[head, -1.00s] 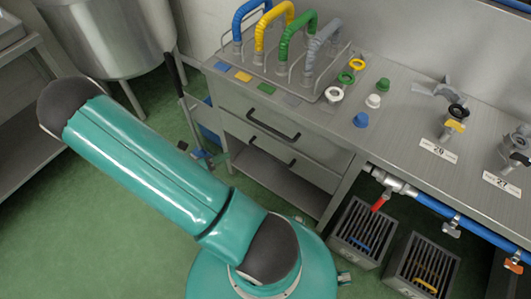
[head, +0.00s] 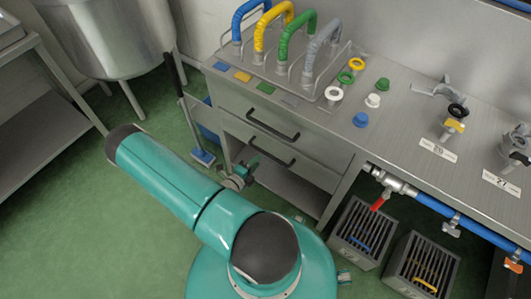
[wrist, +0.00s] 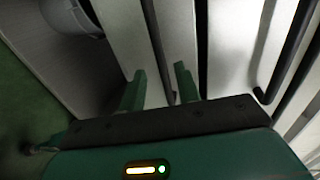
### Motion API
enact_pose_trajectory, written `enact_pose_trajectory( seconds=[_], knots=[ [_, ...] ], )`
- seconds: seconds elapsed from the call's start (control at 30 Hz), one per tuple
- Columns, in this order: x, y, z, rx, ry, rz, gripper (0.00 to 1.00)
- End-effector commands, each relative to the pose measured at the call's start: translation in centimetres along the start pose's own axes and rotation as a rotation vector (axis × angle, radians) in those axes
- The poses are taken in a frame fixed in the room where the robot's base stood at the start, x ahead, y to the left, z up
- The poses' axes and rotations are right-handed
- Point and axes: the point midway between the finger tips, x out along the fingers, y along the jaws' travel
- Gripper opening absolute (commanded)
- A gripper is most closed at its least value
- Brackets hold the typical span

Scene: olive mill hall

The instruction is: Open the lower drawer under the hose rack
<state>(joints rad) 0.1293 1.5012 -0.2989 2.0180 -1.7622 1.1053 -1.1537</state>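The hose rack (head: 322,97) stands on the steel counter and holds blue, yellow, green and grey hoses. Under it are two drawers with dark bar handles. The lower drawer (head: 318,172) looks shut; its handle (head: 272,152) lies below the upper drawer's handle (head: 272,124). My gripper (head: 252,162) is at the left end of the lower handle. In the wrist view my gripper's green fingers (wrist: 160,75) are apart, and the lower handle (wrist: 158,35) runs between them. I cannot tell whether they touch it. The upper handle (wrist: 285,50) is to the right.
An open shelf (head: 285,188) is below the drawers. A long-handled tool (head: 183,105) leans at the cabinet's left side. A steel tank (head: 105,40) stands back left. Two slatted crates (head: 350,240) sit under the counter at right. Green floor is clear at left.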

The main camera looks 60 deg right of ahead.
Motion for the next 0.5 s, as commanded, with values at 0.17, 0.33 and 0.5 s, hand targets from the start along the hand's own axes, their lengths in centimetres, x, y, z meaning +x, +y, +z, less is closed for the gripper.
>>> enact_pose_trajectory(
  seconds=[0.17,0.33,0.5],
  knots=[
    [3.7,0.0,-0.1,0.003,0.004,0.0,0.33],
    [6.3,0.0,-0.1,0.002,0.003,0.0,0.33],
    [7.5,0.0,0.0,0.001,0.002,0.0,0.33]
  ],
)
